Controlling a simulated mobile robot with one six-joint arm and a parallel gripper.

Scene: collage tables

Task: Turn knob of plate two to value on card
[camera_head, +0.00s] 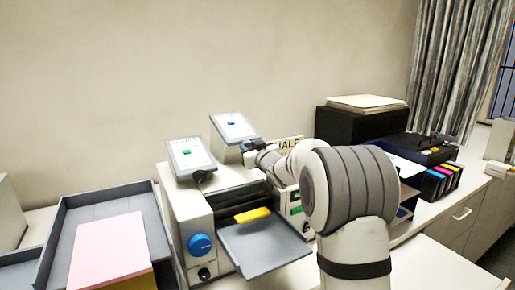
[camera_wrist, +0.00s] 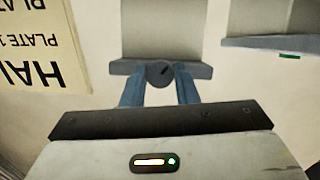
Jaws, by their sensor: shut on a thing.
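Two tilted grey plates stand on the printer side: a nearer left one (camera_head: 190,156) with a green dot and a dark knob (camera_head: 201,176), and a right one (camera_head: 233,127) with a blue dot. My gripper (camera_head: 254,148) is at the lower edge of the right plate. In the wrist view, my blue fingers (camera_wrist: 159,82) are shut on its round dark grey knob (camera_wrist: 158,72), which has a dark pointer mark slanting up and right. The cream card (camera_head: 291,142) is partly hidden behind my arm. In the wrist view, the card (camera_wrist: 40,45) is cut off, showing "HAL" and "PLATE 1".
A printer (camera_head: 192,225) with a blue dial and an open grey tray (camera_head: 262,245) is below the plates. A paper tray with pink sheets (camera_head: 110,250) is left. A black box (camera_head: 362,122) and ink cartridges (camera_head: 440,182) are right. The other plate (camera_wrist: 270,42) shows at upper right in the wrist view.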

